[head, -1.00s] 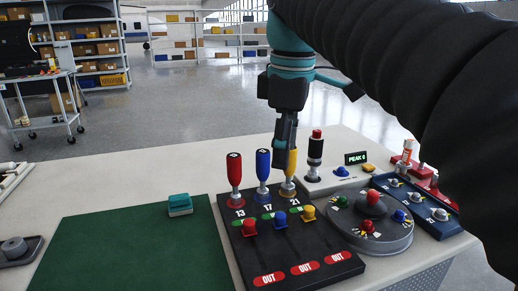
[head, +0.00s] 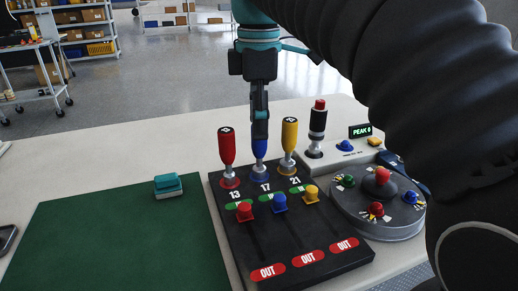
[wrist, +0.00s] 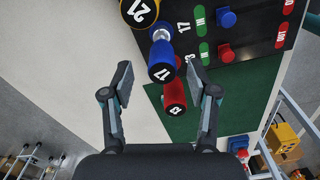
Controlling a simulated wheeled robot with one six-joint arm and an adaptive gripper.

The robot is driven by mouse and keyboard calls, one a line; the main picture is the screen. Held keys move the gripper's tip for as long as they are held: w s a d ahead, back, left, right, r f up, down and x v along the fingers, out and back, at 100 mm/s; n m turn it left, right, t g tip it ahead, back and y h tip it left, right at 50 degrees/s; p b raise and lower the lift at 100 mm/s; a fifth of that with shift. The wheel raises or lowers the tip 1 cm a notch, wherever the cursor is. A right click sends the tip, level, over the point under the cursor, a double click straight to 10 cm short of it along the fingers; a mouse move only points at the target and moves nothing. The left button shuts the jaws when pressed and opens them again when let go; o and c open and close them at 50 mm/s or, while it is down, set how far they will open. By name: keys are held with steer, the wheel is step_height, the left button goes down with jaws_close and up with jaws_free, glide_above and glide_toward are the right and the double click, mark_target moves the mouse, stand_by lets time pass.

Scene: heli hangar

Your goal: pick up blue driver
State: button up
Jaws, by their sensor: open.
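In the wrist view the red driver (wrist: 174,96) lies close by the right finger.
A green mat (head: 120,235) with a teal block (head: 168,186) lies left of the rack. A grey round dial unit (head: 380,203) with coloured knobs stands to the right. A black cylinder with a red top (head: 317,128) stands behind the rack.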

mark_target(259, 147)
steer(key=shift+s+f+b, duration=0.15)
steer(key=shift+f+b, duration=0.4)
steer(key=shift+f, duration=2.3)
steer(key=shift+c, duration=0.2)
jaws_close()
